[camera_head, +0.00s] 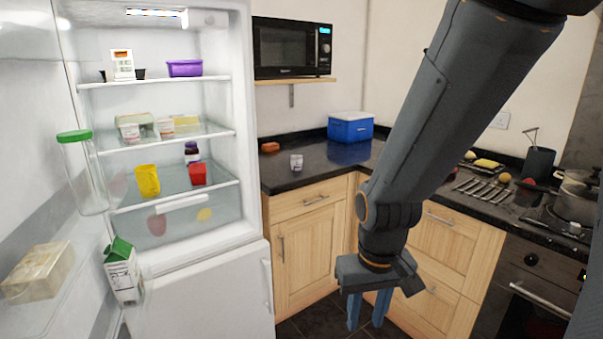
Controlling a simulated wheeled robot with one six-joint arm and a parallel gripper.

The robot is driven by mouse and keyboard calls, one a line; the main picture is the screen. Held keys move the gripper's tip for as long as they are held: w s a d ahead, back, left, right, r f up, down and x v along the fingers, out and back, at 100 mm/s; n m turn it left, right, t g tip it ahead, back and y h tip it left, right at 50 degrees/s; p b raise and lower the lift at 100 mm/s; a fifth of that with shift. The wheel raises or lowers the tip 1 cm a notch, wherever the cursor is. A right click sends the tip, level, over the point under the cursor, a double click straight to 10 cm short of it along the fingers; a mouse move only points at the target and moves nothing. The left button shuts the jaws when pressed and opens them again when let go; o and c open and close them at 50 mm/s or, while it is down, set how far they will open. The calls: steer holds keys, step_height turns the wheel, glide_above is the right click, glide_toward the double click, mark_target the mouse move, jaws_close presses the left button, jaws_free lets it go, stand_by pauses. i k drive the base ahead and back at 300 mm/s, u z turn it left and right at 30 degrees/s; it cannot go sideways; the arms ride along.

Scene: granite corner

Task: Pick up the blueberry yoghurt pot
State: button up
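A small white yoghurt pot (296,161) stands upright on the dark granite counter near its front edge. Another small pot with a whitish side (130,132) stands on the fridge's middle shelf. The labels are too small to tell which one is blueberry. My gripper (368,312) hangs pointing down in front of the wooden cabinets, below and to the right of the counter pot in the picture. Its two blue fingers are apart with nothing between them. It touches neither pot.
The fridge (200,299) stands open on the left, with a green carton (122,270) and a green-lidded jar (80,177) in its door. On the counter are a reddish block (270,147), a blue cool box (350,127) and a rack (482,190).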

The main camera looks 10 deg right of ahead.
mark_target(296, 160)
steer(key=z, duration=0.7)
steer(key=i, duration=1.85)
steer(key=u, duration=1.15)
steer(key=i, duration=0.85)
steer(key=u, duration=0.05)
